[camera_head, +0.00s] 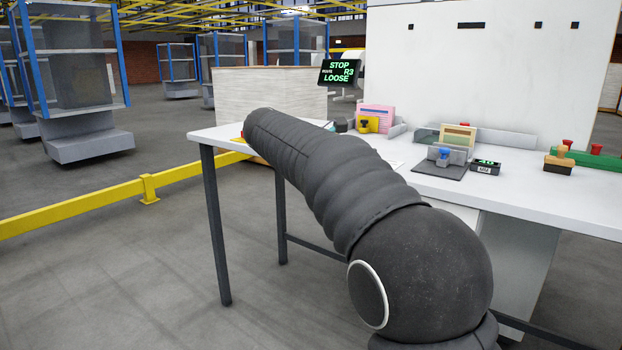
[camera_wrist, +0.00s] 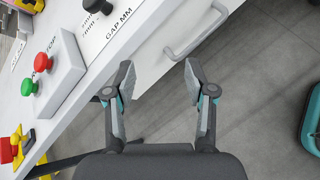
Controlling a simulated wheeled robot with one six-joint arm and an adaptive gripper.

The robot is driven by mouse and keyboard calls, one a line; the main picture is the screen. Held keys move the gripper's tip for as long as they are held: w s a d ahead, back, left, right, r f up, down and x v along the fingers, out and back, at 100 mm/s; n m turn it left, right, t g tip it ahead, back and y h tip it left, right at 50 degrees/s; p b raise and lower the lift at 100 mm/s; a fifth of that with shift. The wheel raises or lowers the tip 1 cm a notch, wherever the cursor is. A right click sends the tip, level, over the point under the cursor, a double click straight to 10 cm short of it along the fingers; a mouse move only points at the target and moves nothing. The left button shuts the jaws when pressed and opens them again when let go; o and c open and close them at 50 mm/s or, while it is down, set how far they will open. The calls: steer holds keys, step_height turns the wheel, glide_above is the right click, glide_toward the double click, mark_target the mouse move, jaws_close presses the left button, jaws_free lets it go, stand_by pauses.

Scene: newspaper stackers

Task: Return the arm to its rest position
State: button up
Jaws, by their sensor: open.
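My arm (camera_head: 335,185) reaches from the lower right up toward the left end of the white table in the head view, and it hides part of the table edge. My gripper (camera_wrist: 158,75) is open and empty in the wrist view. Its two fingers stand apart beside the table edge, with grey floor below and between them. The gripper does not show in the head view.
The white table (camera_head: 500,188) holds a pink block (camera_head: 376,112), a scale-like display (camera_head: 486,167) and a stamp-like block (camera_head: 559,160). In the wrist view, a button box (camera_wrist: 62,75) and a handle (camera_wrist: 197,30) are close. A yellow rail (camera_head: 90,204) runs left.

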steer(key=s+d+f+m+g+y, duration=0.2)
steer(key=s+f+m+y, duration=0.3)
steer(key=s+f+m, duration=0.6)
steer(key=s+d+f+m+y, duration=0.1)
steer(key=s+d+f+m, duration=0.1)
steer(key=s, duration=0.7)
steer(key=s+d+f+m+y, duration=0.1)
steer(key=s+d+f+m, duration=0.2)
steer(key=s, duration=0.6)
steer(key=s+d+f+m+y, duration=0.1)
steer(key=s+d+f+m, duration=0.1)
steer(key=s, duration=0.8)
steer(key=shift+d+f+m+y, duration=0.3)
steer(key=shift+f+m+y, duration=0.1)
steer(key=shift+m, duration=0.3)
